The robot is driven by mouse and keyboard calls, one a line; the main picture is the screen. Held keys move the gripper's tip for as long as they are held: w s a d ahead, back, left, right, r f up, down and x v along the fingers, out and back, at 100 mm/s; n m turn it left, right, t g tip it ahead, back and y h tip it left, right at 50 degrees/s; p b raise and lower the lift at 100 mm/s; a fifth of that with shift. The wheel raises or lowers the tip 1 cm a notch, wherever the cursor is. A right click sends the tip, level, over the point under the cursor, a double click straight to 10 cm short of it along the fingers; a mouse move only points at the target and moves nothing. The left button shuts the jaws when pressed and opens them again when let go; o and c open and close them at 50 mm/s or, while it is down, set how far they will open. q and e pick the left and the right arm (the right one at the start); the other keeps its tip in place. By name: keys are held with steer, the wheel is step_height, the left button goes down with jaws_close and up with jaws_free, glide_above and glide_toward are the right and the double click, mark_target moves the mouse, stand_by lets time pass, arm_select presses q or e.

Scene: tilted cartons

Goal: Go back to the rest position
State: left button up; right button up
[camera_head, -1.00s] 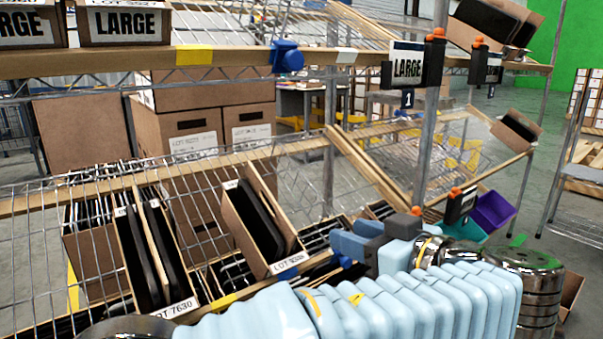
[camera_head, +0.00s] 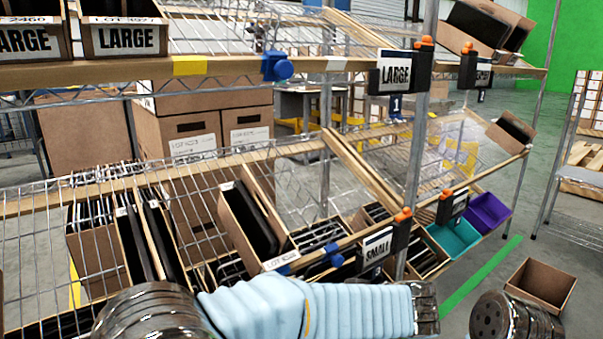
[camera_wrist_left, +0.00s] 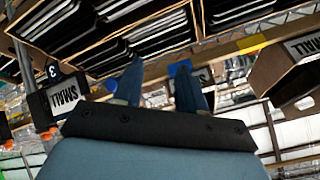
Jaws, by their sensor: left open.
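My left gripper (camera_wrist_left: 160,88) shows in the left wrist view with its two blue fingers apart and nothing held between them. Rack shelves and cartons lie beyond the fingertips. In the head view, my left arm's light blue sleeve (camera_head: 320,311) crosses the bottom, and the gripper itself is out of sight. A tilted carton (camera_head: 250,222) with dark contents and a lot label sits on the lower shelf, behind and above the sleeve. My right gripper is in neither view.
The wire rack's wooden shelf edge (camera_head: 140,68) runs across above. SMALL (camera_head: 378,247) and LARGE (camera_head: 396,73) signs hang on the post. Teal (camera_head: 453,238) and purple (camera_head: 488,212) bins stand at right.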

arm_select(q)
steer(key=s+a+f+m+g+h+p, duration=0.1)
steer(key=s+a+f+g+h, duration=0.15)
steer(key=f, duration=0.65)
steer(key=s+a+f+m+g+h+p, duration=0.1)
steer(key=s+a+f+g, duration=0.15)
steer(key=f, duration=0.55)
steer(key=s+a+f+m+g+h+p, duration=0.1)
steer(key=s+a+f+g+h, duration=0.2)
steer(key=f, duration=0.6)
steer(key=s+a+f+n+h+p, duration=0.2)
steer(key=s+a+f+n+h, duration=0.1)
steer(key=s+a+f, duration=0.6)
steer(key=shift+s+a+n, duration=0.15)
steer(key=shift+s+n, duration=0.55)
steer(key=shift+s, duration=0.05)
